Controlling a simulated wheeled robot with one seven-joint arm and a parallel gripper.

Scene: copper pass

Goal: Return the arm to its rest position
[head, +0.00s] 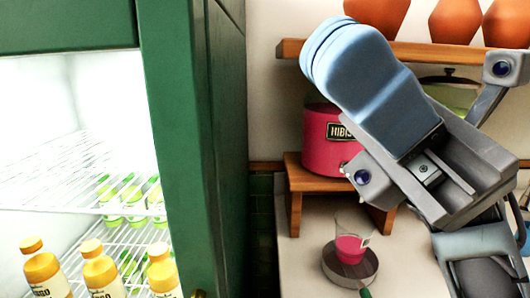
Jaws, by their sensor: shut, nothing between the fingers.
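My gripper (325,48) is raised at the upper right of the head view. Its light blue fingers point up and to the left and lie together, shut with nothing between them. The grey gripper body and part of my arm show below and to the right, cut by the picture's right edge. The gripper covers part of the wooden shelf and of the pink container behind it.
A green fridge (180,150) at left shows lit wire racks with orange-capped bottles (103,272). A clear cup with pink drink (351,246) stands on a round dark base (340,272) on the counter (300,275). A pink container (318,140) sits on a wooden stand (295,190). Terracotta pots (455,22) line the shelf (290,48).

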